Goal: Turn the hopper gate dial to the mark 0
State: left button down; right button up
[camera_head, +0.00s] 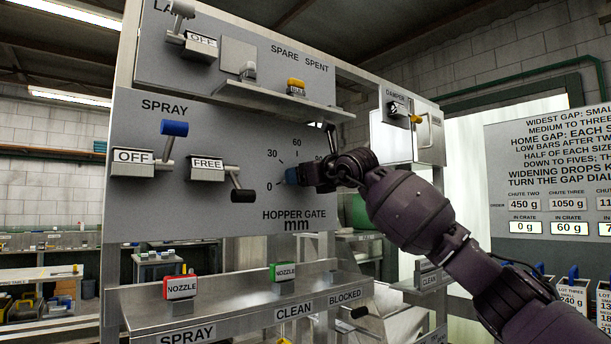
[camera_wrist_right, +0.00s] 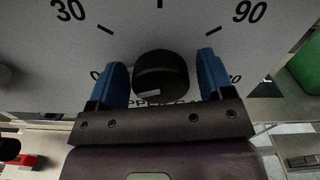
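The hopper gate dial is a dark round knob (camera_wrist_right: 160,76) on a grey panel (camera_head: 230,215), with marks 0, 30, 60 and 90 around it. In the head view the knob is hidden behind my right gripper (camera_head: 293,175), which reaches the panel from the right. In the right wrist view the blue fingers of my right gripper (camera_wrist_right: 161,62) stand open on either side of the knob, with a narrow gap at each side. I cannot tell which mark the dial points to. My left gripper is not in view.
On the same panel, left of the dial, are a blue-tipped spray lever (camera_head: 174,129) and a free lever (camera_head: 207,170). A shelf (camera_head: 235,296) below carries a red nozzle block (camera_head: 181,287) and a green one (camera_head: 283,271). A sign board (camera_head: 548,180) stands at right.

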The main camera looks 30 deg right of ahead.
jog(key=shift+o, duration=0.3)
jog(key=shift+s, duration=0.1)
jog(key=shift+s, duration=0.2)
jog(key=s+b, duration=0.2)
jog(key=s, duration=0.8)
jog(key=shift+d+b, duration=0.35)
jog(key=shift+d, duration=0.05)
jog(key=shift+s, duration=0.1)
jog(key=shift+s+f, duration=0.1)
